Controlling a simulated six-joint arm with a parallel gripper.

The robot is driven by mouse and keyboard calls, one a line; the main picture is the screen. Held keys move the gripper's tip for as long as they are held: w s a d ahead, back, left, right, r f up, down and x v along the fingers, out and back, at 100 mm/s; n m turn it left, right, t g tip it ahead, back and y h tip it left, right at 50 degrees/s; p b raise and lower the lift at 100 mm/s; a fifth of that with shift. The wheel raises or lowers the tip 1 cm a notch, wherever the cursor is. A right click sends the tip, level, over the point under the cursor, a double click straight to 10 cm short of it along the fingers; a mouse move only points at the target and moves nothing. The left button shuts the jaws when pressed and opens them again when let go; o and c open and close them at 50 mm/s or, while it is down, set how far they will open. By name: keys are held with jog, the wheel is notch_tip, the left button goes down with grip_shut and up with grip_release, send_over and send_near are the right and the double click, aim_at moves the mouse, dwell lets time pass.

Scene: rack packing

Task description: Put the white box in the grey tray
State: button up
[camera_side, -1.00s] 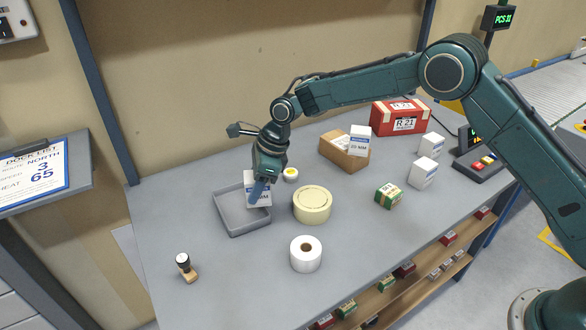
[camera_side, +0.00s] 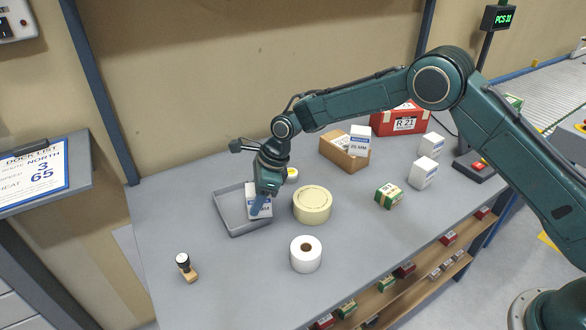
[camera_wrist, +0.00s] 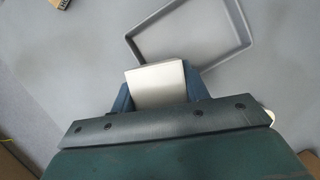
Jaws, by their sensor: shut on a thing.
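The white box (camera_side: 266,211), with a blue label band, is held in my gripper (camera_side: 260,204), whose blue fingers are closed on its sides. In the side view it appears over the right part of the grey tray (camera_side: 238,233). In the wrist view the box (camera_wrist: 157,82) sits between the fingers of my gripper (camera_wrist: 158,96), and the tray (camera_wrist: 143,22) lies ahead, its near edge partly hidden by the box and fingers. I cannot tell whether the box touches the tray floor. No other thing shows in the tray.
A cream tape roll (camera_side: 312,205) stands just right of the tray, with a white label roll (camera_side: 306,254) nearer. A stamp (camera_side: 186,267) is at front left. A brown carton (camera_side: 343,155), green box (camera_side: 389,195) and white boxes (camera_side: 423,173) stand to the right.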

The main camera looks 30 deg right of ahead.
jog(key=shift+f, duration=0.15)
jog(key=o, duration=1.1)
jog(key=shift+r, duration=0.75)
jog(key=shift+v, duration=5.85)
jog(key=shift+s+d, duration=0.1)
